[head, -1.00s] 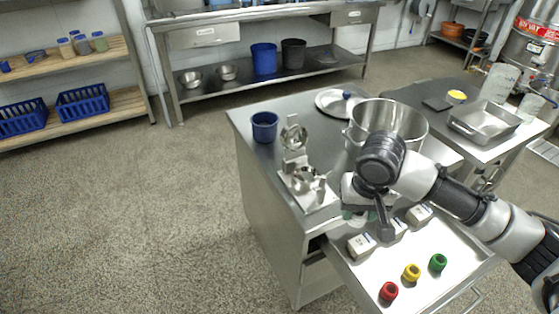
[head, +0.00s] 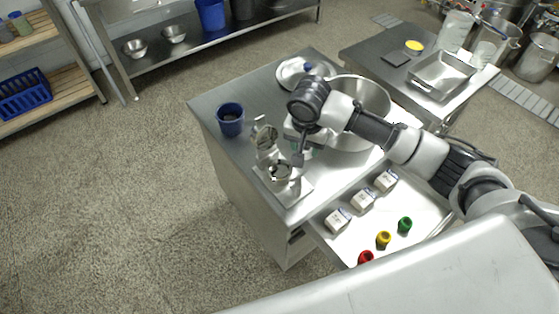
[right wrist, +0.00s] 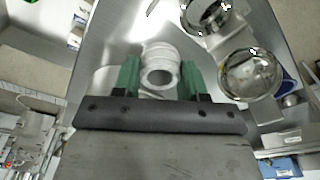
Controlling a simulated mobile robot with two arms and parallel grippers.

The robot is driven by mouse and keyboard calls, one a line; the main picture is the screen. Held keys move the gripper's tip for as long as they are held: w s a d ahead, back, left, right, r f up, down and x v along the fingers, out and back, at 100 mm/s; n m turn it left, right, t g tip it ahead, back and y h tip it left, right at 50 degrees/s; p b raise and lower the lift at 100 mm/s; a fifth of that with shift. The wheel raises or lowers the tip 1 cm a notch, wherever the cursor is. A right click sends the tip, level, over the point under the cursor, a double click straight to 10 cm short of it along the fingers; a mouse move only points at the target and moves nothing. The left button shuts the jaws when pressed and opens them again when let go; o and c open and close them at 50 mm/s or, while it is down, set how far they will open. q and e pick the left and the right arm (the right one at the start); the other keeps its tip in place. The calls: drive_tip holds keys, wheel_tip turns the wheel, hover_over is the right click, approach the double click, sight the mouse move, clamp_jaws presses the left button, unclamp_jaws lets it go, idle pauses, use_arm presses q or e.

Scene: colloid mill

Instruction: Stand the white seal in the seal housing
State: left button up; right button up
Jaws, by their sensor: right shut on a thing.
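The white seal (right wrist: 158,72), a thick ribbed ring, is held between the green fingertips of my right gripper (right wrist: 160,80) in the right wrist view. In the head view my right gripper (head: 305,155) is over the counter, just right of the mill; the arm largely hides the seal there. The metal seal housing (head: 279,172) stands on a pale base plate at the counter's edge, with a round hinged part (head: 264,136) raised behind it. The housing's shiny round cup (right wrist: 250,75) shows right of the seal in the wrist view, apart from it. My left gripper is not in view.
A blue cup (head: 230,120) stands left of the mill. A large steel pot (head: 368,98) and a lid (head: 291,75) stand behind my arm.

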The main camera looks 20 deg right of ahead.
hover_over(280, 170)
drive_tip(key=f, duration=0.4)
drive_tip(key=shift+s+a, duration=0.15)
drive_tip(key=shift+s, duration=0.05)
drive_tip(key=shift+f, duration=1.85)
drive_tip(key=shift+f, duration=0.1)
drive_tip(key=o, duration=0.6)
drive_tip(key=r, duration=0.8)
drive_tip(key=s+r, duration=0.1)
drive_tip(key=r, duration=0.3)
drive_tip(key=shift+s+a+r+p, duration=0.1)
drive_tip(key=shift+a+p, duration=0.2)
drive_tip(key=shift+a, duration=0.1)
